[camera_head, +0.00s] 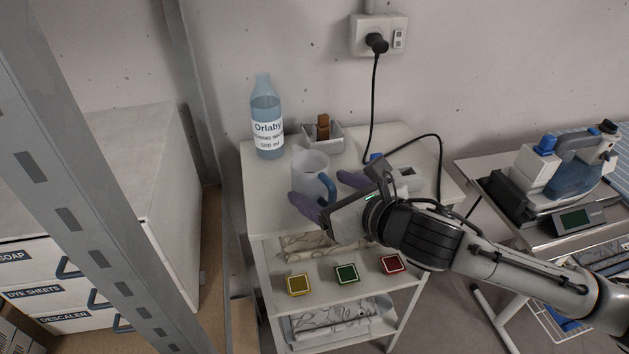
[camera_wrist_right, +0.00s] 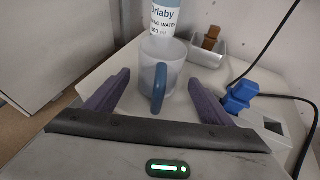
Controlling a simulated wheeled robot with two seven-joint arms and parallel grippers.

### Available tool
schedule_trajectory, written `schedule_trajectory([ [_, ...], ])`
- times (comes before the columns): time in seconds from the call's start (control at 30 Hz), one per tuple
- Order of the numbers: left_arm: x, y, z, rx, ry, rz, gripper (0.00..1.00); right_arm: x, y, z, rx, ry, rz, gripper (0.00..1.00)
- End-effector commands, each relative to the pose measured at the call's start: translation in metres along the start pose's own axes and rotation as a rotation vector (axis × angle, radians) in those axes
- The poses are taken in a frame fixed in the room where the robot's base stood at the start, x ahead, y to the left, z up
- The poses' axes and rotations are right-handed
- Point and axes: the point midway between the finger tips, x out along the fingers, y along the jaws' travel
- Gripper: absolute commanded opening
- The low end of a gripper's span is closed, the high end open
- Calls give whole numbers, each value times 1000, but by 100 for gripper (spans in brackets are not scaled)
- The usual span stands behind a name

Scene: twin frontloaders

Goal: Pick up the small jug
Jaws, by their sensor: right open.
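The small jug (camera_head: 309,173) is a pale, translucent cup with a blue handle, standing upright on the white top of a small cart (camera_head: 262,213). In the right wrist view the jug (camera_wrist_right: 171,62) stands just ahead of the fingers, its blue handle facing my gripper. My right gripper (camera_head: 328,193) is open and empty, with purple fingers spread to either side of the handle end of the jug. In the right wrist view the fingertips (camera_wrist_right: 158,82) look apart from the jug. My left gripper is not in view.
A labelled water bottle (camera_head: 266,118) stands behind the jug. A small tray (camera_head: 335,143) with a brown object sits at the back. A blue plug (camera_wrist_right: 237,98) with a black cable and a light device (camera_head: 407,178) lie to the right. Shelving (camera_head: 75,190) stands left.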

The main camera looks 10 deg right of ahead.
Motion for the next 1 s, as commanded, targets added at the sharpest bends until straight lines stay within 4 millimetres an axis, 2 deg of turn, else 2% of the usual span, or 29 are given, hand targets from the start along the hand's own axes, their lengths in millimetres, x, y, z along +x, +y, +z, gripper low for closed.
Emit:
schedule_trajectory([
  [0.07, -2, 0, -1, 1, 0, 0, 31, 13, 3, 6, 5, -2, 2, 75],
  [0.2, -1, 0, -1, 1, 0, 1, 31, 31, 2, 5, 2, -1, -1, 75],
  [0.5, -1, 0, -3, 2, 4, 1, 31, 36, 2, 5, 0, -1, 0, 75],
  [0.8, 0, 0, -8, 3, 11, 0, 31, 35, 2, 5, 0, -2, 0, 27],
  [1.0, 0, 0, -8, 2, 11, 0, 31, 35, 2, 6, 0, -3, 0, 27],
])
